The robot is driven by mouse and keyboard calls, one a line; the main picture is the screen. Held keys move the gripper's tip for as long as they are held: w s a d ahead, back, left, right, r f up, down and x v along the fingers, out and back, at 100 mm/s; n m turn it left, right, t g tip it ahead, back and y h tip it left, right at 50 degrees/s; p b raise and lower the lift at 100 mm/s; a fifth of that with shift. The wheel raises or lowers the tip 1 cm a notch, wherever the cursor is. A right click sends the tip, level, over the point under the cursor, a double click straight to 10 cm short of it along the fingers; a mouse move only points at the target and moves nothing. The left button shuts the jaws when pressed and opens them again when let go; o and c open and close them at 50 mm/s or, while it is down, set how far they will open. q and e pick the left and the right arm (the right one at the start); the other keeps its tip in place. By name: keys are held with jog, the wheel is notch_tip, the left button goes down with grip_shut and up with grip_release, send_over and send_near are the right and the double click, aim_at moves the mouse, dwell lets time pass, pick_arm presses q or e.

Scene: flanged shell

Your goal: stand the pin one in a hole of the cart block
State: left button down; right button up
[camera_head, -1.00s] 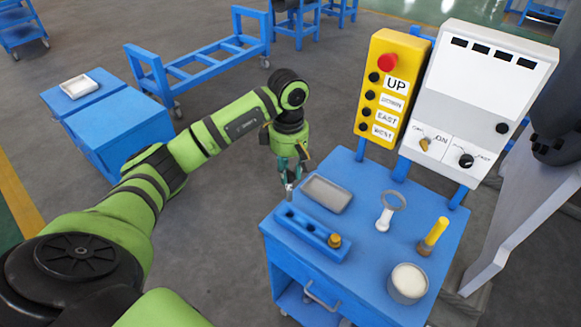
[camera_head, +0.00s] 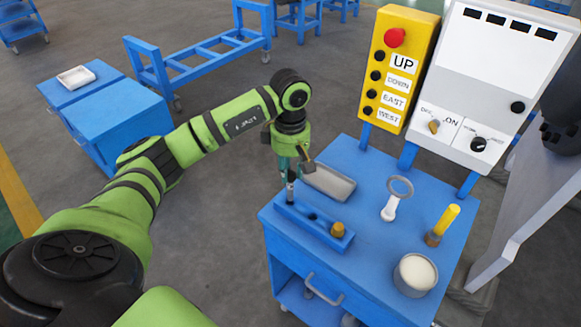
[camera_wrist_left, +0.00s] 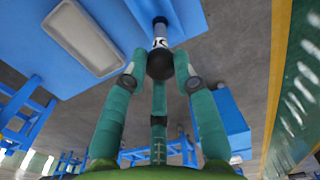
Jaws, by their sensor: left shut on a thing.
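The pin one (camera_head: 290,191) is a slim grey pin with a dark upper end. It is upright at the left end of the blue cart block (camera_head: 325,235). I cannot tell whether its lower tip is inside a hole or just over it. My left gripper (camera_head: 291,172) is shut on the pin's upper part from above. In the left wrist view the pin (camera_wrist_left: 160,42) shows a marked light band and a black end between the fingertips (camera_wrist_left: 160,76). An open hole (camera_head: 312,216) shows mid-block. My right gripper is not in view.
A grey tray (camera_head: 328,182), a ring-ended tool (camera_head: 390,208), a yellow-handled tool (camera_head: 442,225) and a round tin (camera_head: 414,275) are on the blue cart (camera_head: 365,250). A yellow control box (camera_head: 398,70) rises behind.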

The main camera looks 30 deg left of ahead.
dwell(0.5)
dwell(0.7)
pick_arm(q)
jog(key=shift+b, duration=0.55)
dwell(0.4)
jog(key=shift+f+b, duration=1.75)
jog(key=shift+f, duration=0.2)
jog(key=c, duration=0.9)
grip_release()
notch_tip(320, 180, up, 12)
jog(key=shift+r, duration=0.1)
